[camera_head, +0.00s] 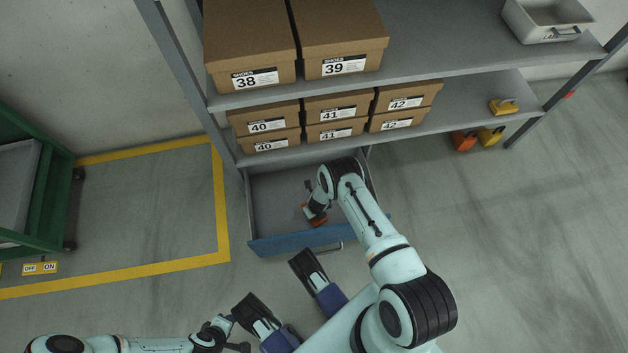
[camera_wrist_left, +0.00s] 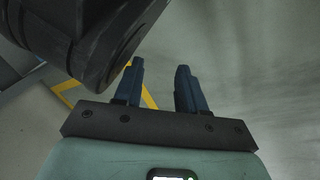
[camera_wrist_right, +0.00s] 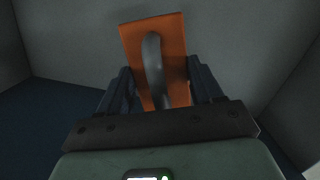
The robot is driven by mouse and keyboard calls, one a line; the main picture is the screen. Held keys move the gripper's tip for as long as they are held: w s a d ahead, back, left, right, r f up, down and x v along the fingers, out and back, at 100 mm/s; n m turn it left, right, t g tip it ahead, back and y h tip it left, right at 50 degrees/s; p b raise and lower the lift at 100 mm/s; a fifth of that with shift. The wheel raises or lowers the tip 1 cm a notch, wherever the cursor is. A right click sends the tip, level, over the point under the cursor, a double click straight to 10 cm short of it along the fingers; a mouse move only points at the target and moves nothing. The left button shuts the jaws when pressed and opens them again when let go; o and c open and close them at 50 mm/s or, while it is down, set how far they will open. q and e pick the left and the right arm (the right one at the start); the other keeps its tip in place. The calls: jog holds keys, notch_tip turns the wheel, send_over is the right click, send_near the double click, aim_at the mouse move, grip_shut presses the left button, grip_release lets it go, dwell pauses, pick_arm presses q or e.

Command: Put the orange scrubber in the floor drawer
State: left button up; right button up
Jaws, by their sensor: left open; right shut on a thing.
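The orange scrubber (camera_head: 319,221) is a flat orange block with a dark curved handle. In the right wrist view the scrubber (camera_wrist_right: 174,32) has its handle between the fingers of my right gripper (camera_wrist_right: 158,70), which is shut on it. The floor drawer (camera_head: 285,243) is pulled out under the shelf, with a blue front and grey inside. My right gripper (camera_head: 314,204) and the scrubber appear inside the drawer's outline; I cannot tell whether the scrubber touches its bottom. My left gripper (camera_wrist_left: 160,67) is open and empty, away from the drawer at the lower left.
A grey bin (camera_head: 545,22) stands on the top shelf. Another orange item (camera_head: 463,141) and a yellow one (camera_head: 490,136) lie right of the drawer. A green cart (camera_head: 38,195) stands at left. The right floor is clear.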

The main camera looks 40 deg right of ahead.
jog(key=shift+f+b, duration=0.55)
jog(key=shift+b, duration=0.05)
jog(key=o, duration=1.2)
jog(key=shift+c, duration=0.2)
pick_arm(q)
jog(key=shift+s+a+f+g, duration=0.1)
jog(key=shift+s+f+g, duration=0.1)
jog(key=shift+s+f, duration=0.35)
jog(key=shift+s+a+f+g, duration=0.1)
jog(key=shift+s+f+g, duration=0.15)
jog(key=shift+s, duration=0.35)
jog(key=shift+w, duration=0.1)
pick_arm(e)
jog(key=shift+r, duration=0.1)
